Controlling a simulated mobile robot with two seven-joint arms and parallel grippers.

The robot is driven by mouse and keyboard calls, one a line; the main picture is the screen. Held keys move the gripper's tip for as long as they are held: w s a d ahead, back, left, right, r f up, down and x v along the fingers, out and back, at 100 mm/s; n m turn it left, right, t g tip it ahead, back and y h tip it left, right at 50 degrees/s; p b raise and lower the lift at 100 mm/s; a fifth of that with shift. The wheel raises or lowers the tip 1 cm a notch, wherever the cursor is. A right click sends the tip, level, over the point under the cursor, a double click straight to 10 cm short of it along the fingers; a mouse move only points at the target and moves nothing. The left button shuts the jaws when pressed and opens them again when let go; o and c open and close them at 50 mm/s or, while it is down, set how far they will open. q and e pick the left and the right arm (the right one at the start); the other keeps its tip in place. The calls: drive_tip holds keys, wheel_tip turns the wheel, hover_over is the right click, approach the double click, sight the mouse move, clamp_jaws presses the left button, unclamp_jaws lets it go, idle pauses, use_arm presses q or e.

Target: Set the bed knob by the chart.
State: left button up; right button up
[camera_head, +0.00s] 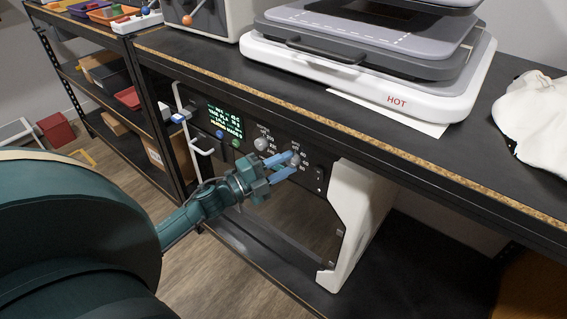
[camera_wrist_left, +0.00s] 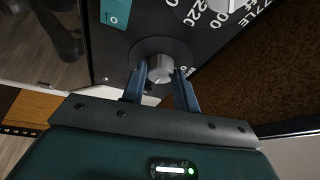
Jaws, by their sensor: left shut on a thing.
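The bed knob (camera_head: 295,160) is a round grey knob on the dark front panel under the bench, to the right of the nozzle knob (camera_head: 261,144). My left gripper (camera_head: 289,165) has its blue fingers at it. In the left wrist view, the fingers (camera_wrist_left: 160,75) are on both sides of the bed knob (camera_wrist_left: 160,68), shut on it. The fingers partly cover the knob and its scale, so its setting cannot be read. A dark screen with green lettering (camera_head: 225,119), apparently the chart, is at the panel's left. My right gripper is out of view.
The bench edge (camera_head: 350,138) overhangs the panel. A heat press marked HOT (camera_head: 370,85) stands on the bench. A rocker switch (camera_head: 319,180) and a white side support (camera_head: 352,225) are to the right of the knobs.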

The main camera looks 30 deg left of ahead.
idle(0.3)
use_arm(q)
drive_tip(key=o, duration=1)
drive_tip(key=shift+c, duration=0.2)
drive_tip(key=shift+s, duration=0.1)
drive_tip(key=v, duration=1.3)
drive_tip(key=shift+p, duration=0.35)
